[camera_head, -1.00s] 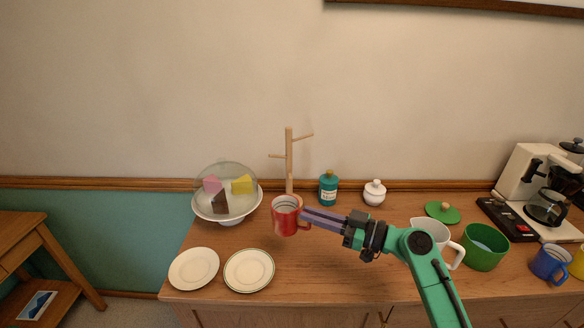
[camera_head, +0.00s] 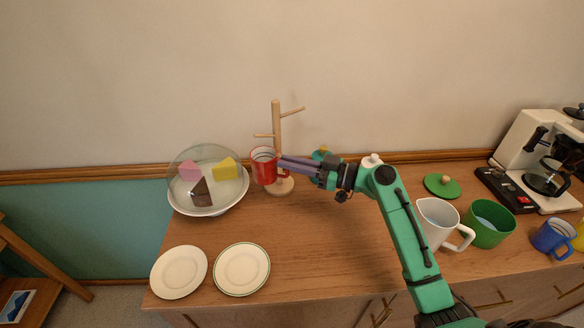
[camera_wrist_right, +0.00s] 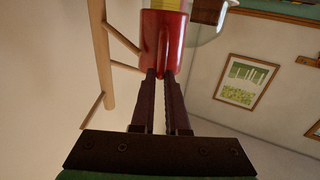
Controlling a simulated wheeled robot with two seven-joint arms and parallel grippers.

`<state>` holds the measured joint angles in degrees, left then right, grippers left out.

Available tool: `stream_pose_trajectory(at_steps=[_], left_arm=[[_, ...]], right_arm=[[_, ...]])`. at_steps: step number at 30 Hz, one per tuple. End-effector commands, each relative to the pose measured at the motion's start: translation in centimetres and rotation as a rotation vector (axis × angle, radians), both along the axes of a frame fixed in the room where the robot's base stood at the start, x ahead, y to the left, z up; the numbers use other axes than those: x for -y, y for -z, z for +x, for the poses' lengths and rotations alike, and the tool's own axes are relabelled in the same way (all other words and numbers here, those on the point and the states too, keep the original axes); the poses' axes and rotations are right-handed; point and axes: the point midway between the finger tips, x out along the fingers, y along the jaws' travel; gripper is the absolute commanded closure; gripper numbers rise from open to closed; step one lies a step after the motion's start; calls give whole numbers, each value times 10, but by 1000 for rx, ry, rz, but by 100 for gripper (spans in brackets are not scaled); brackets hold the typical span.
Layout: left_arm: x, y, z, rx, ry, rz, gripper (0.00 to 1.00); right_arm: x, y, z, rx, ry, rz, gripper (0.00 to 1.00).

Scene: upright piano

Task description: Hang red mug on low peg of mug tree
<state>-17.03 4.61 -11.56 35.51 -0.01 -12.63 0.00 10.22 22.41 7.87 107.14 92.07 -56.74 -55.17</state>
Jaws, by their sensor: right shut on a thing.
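My right gripper (camera_head: 284,167) reaches in from the right and is shut on the mug's handle side. In the right wrist view the mug (camera_wrist_right: 163,42) sits at the tips of the fingers (camera_wrist_right: 163,76), with the mug tree (camera_wrist_right: 104,60) and its pegs close at its left. The tree's low peg (camera_head: 263,135) points left, just above the mug's rim in the head view. My left gripper is not in view.
A glass-domed cake stand (camera_head: 207,208) stands close left of the mug. Two plates (camera_head: 179,272) lie at the front left. A teal bottle is partly hidden behind my right arm. A white pitcher (camera_head: 438,222) and green pot (camera_head: 489,224) stand right. The counter's middle is clear.

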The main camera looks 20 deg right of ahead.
Motion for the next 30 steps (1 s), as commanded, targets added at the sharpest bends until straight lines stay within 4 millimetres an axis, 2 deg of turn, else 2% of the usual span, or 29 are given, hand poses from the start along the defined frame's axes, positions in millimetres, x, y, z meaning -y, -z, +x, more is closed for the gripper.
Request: stream_pose_trajectory(at_steps=[3,11,21,30], left_arm=[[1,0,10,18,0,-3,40],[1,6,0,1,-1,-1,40],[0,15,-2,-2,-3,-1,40],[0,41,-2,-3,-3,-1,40]], right_arm=[[2,0,9,2,1,2,100],[4,3,28,1,0,2,100],[9,5,53,3,0,2,100],[10,16,60,3,1,0,100]])
